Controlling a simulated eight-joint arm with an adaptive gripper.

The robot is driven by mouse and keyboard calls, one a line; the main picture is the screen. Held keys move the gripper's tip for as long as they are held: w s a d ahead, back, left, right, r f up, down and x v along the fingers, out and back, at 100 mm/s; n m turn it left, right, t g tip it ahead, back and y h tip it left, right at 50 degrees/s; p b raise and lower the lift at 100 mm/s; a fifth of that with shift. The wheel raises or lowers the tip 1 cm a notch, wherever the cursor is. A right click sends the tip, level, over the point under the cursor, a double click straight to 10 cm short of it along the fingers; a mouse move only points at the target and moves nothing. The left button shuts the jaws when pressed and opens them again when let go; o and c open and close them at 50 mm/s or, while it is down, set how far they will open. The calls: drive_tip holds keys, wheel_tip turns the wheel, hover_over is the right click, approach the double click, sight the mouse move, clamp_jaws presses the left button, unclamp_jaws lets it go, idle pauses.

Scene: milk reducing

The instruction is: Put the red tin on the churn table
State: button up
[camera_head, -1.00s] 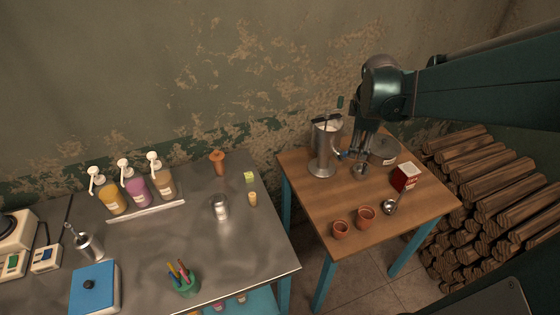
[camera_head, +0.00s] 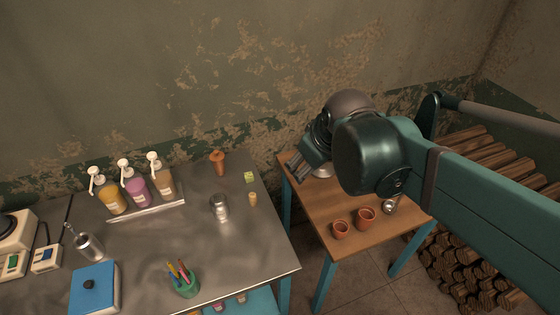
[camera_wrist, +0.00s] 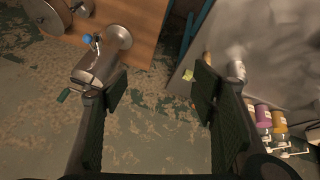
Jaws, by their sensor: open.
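The churn table (camera_head: 340,245) is the wooden-topped table with blue legs on the right; its top also shows in the wrist view (camera_wrist: 135,30). The red tin is not visible now; my arm covers the part of this table where it stood in the earlier head view. The metal churn (camera_wrist: 97,68) shows in the wrist view, left of the fingers, and is mostly hidden in the head view. My gripper (camera_head: 297,166) is over the table's back left corner. In the wrist view its fingers (camera_wrist: 160,92) are wide apart with nothing between them.
Two clay cups (camera_head: 353,224) stand near the churn table's front edge. A grey metal counter (camera_head: 240,245) on the left holds pump bottles (camera_head: 135,188), a metal shaker (camera_head: 220,207) and a pen cup (camera_head: 184,280). Stacked logs (camera_head: 470,250) lie on the right. A gap separates the tables.

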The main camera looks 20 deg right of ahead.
drive_tip(key=s+a+m+t+y, duration=0.1)
drive_tip(key=s+a+m, duration=0.2)
drive_tip(key=s+a, duration=0.2)
drive_tip(key=shift+a+f, duration=0.25)
drive_tip(key=shift+a, duration=0.85)
